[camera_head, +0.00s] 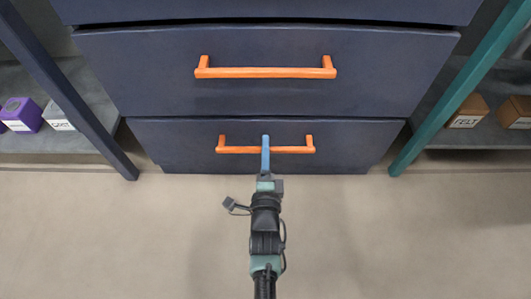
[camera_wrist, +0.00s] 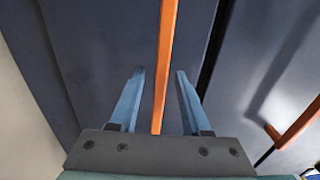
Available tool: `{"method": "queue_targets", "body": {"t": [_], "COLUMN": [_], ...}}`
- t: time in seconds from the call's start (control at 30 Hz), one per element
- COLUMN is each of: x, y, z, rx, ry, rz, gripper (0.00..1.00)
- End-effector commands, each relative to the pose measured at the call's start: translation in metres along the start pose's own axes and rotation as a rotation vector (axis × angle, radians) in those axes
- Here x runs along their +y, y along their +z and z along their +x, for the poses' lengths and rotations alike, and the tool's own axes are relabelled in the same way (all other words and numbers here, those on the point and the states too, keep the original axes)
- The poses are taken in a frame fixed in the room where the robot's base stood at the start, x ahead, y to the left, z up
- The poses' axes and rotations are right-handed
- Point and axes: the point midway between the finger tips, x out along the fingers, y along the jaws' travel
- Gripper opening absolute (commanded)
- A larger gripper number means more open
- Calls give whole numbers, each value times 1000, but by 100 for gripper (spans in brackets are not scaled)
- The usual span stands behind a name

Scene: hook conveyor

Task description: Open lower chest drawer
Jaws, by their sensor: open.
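The lower drawer (camera_head: 170,137) of the dark blue chest has an orange bar handle (camera_head: 235,150). Its front sits below the upper drawer, and no drawer interior shows. My gripper (camera_head: 265,140) is at the middle of this handle. In the wrist view, my gripper (camera_wrist: 160,73) is open, with one blue finger on each side of the orange lower handle (camera_wrist: 167,50). The bar runs between the fingers with visible gaps on both sides. In the head view, the fingers overlap and hide the handle's centre.
The upper drawer (camera_head: 150,75) has its own orange handle (camera_head: 265,73); it also shows at the right of the wrist view (camera_wrist: 300,122). Shelves with purple (camera_head: 22,114) and brown (camera_head: 468,110) boxes flank the chest. The floor (camera_head: 400,240) in front is clear.

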Motion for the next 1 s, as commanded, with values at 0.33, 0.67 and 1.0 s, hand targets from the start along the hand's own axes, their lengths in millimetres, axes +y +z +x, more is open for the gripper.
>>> {"method": "queue_targets", "body": {"t": [0.33,0.67,1.0], "x": [-1,0,0], "y": [0,0,0], "z": [6,6,6], "rx": [0,0,0], "ry": [0,0,0], "rz": [0,0,-1], "gripper": [48,0,0]}}
